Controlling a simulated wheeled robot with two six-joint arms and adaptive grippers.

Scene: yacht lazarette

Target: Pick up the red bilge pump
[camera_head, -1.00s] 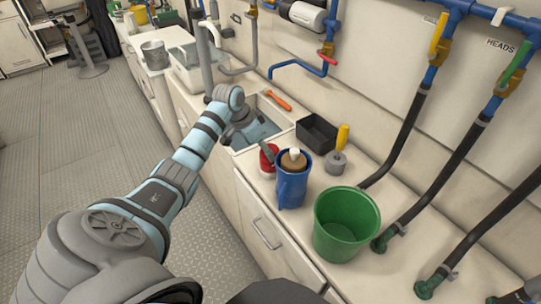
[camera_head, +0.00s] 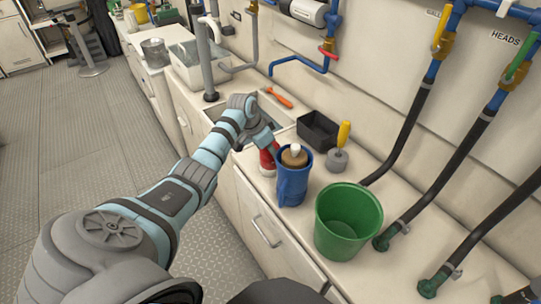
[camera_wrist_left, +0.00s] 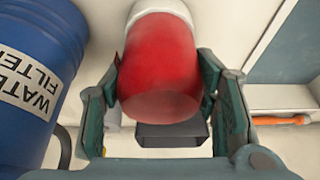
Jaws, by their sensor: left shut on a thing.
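The red bilge pump (camera_head: 267,161) stands on the white counter, just left of a blue jug-like container (camera_head: 292,182). My left gripper (camera_head: 272,148) reaches it from behind and left, and partly hides it. In the left wrist view the pump (camera_wrist_left: 159,65) has a red body and a whitish end, and sits between the two fingers of my left gripper (camera_wrist_left: 160,92). The fingers touch its sides, shut on it. The blue container, labelled "WATER FILTER", also shows close by in the left wrist view (camera_wrist_left: 40,70). My right gripper is not in view.
A green bucket (camera_head: 347,222) stands in front on the counter. An orange-handled tool (camera_head: 279,97) lies by the sink. Pipes and hoses line the wall.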

